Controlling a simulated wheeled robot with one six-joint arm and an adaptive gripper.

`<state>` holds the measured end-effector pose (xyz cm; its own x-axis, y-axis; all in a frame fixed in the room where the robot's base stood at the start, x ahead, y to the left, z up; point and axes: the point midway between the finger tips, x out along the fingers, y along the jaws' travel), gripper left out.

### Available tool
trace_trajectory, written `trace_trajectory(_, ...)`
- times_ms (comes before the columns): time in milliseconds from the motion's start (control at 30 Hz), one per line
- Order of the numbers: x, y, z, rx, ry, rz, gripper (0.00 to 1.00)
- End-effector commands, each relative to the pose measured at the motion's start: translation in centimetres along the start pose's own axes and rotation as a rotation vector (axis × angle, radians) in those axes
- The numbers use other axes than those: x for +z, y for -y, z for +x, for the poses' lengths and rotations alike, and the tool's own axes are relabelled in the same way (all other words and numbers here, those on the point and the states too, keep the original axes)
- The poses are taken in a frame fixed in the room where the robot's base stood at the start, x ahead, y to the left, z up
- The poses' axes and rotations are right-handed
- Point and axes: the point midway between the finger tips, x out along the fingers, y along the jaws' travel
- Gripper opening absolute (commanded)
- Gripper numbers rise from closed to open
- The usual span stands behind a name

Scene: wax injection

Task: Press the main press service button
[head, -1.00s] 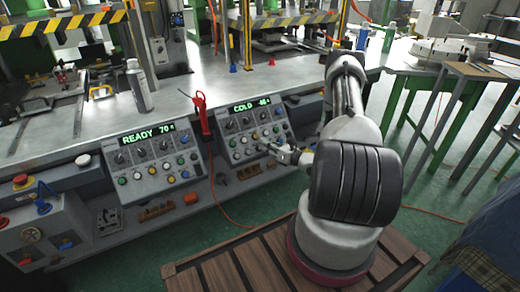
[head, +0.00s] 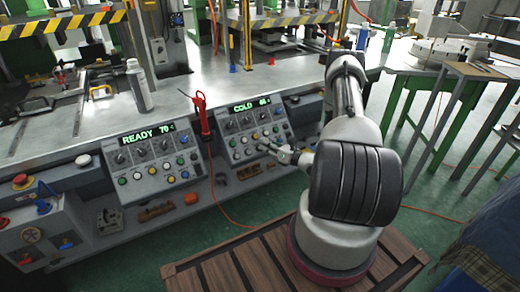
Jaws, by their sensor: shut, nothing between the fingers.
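Two sloped control panels stand along the front of the press bench. The left panel (head: 153,160) has a green display reading READY 70. The right panel (head: 250,128) has a green display reading COLD and a small number. Each has dark knobs and rows of coloured buttons. I cannot read the labels, so I cannot tell which one is the service button. My gripper (head: 264,146) is shut and empty. Its tip is at the lower button rows of the right panel and hides part of them. I cannot tell whether it touches a button.
A red-handled tool (head: 202,114) stands between the panels, with an orange cord running to the floor. A spray can (head: 138,86) stands on the bench top (head: 185,90). A red emergency button (head: 21,181) is at the far left. A wooden pallet (head: 215,275) lies below.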

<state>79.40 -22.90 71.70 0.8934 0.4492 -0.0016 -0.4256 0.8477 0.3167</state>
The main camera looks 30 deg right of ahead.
Motion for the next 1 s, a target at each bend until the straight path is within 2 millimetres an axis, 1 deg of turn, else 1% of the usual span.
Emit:
trace_trajectory(333, -0.43, 0.38, 0.58, 0.0, 0.0, 0.0, 0.0)
trace_trajectory(1000, -0.58, 0.59, 0.85, 0.0, 0.0, -0.001, 0.0)
